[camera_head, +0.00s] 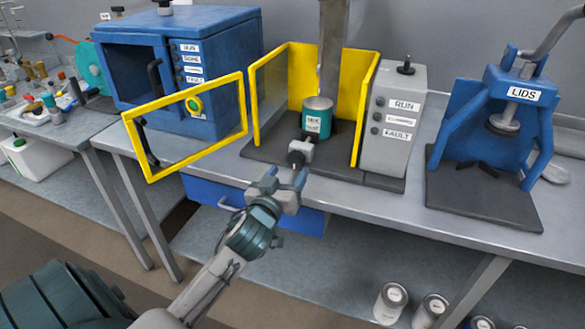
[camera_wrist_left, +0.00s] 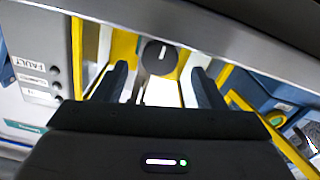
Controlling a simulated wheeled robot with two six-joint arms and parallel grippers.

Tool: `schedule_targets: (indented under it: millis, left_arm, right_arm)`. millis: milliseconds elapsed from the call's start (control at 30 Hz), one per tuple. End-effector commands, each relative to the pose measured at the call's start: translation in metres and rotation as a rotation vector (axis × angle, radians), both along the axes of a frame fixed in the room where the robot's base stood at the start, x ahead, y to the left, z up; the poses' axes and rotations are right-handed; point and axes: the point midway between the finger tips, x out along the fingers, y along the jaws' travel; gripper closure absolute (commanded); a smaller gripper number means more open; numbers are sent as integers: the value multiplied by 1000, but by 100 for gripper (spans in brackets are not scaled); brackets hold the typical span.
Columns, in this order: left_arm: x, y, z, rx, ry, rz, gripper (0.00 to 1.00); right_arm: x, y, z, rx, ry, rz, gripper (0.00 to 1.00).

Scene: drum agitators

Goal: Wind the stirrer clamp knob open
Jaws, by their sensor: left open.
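The stirrer clamp knob (camera_head: 295,158) is small and black, at the front of a grey clamp below the teal can (camera_head: 318,122), inside the yellow-framed stirrer. In the left wrist view the knob (camera_wrist_left: 159,58) is a dark disc with a white mark, seen between my fingers and beyond their tips. My left gripper (camera_head: 286,178) is open and empty, just in front of and below the knob; it appears apart from it. It also shows in the left wrist view (camera_wrist_left: 160,80). My right gripper is not in view.
The yellow guard door (camera_head: 190,125) stands swung open to the left. A grey control box (camera_head: 393,120) with RUN and FAULT labels stands right of the stirrer, and a blue LIDS press (camera_head: 505,125) further right. Several cans (camera_head: 390,303) stand low at the bottom right.

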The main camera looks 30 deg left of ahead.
Motion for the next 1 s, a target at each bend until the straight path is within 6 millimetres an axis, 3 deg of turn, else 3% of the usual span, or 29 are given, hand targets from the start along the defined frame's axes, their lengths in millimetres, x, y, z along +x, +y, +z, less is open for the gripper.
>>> schedule_targets:
  millis: [100, 333, 1000]
  left_arm:
    - [-25, -6, -3, 1, 2, -1, 36]
    - [-53, -13, -1, -1, 1, 0, 36]
    - [-58, -14, -2, -1, 7, 2, 36]
  right_arm:
    - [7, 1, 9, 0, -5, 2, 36]
    - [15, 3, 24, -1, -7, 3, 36]
    - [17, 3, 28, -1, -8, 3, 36]
